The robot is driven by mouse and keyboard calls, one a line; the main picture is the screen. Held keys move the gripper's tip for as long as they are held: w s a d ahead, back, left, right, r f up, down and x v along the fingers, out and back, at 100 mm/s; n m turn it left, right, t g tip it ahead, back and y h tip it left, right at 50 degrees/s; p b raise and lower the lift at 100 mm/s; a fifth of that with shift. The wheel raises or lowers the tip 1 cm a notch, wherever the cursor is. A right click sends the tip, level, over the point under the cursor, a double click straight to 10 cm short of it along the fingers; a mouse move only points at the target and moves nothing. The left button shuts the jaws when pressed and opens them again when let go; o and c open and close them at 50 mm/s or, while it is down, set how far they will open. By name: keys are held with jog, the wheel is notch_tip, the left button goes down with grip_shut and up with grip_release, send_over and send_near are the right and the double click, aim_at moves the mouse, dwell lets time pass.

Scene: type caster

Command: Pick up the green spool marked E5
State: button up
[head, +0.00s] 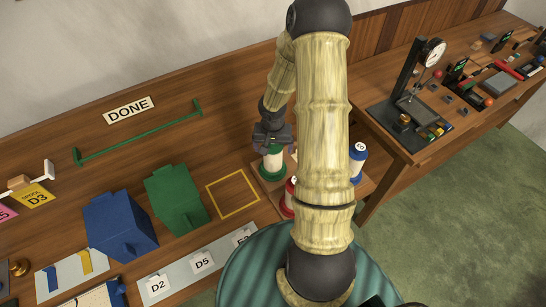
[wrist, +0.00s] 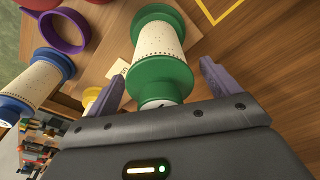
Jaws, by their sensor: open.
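A spool with green flanges and pale speckled winding (wrist: 158,42) stands upright at the tray's left side; it also shows in the head view (head: 273,162). Its top label is mostly hidden by my gripper, so I cannot read the marking. My gripper (wrist: 160,72) is open, with one purple finger on each side of the spool's near green flange. A gap shows between each finger and the flange. In the head view my gripper (head: 271,141) is right over the spool's top.
The wooden tray (head: 256,167) also holds a blue spool (head: 358,158) and a red one (head: 289,196), partly behind my arm. The wrist view shows a purple ring (wrist: 66,32) and yellow piece (wrist: 90,95) nearby. Green (head: 176,198) and blue (head: 118,226) boxes stand left.

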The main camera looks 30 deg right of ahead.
jog(key=c, duration=1.6)
jog(key=shift+r, duration=0.1)
jog(key=shift+c, duration=0.2)
notch_tip(320, 180, up, 10)
jog(key=shift+f, duration=0.1)
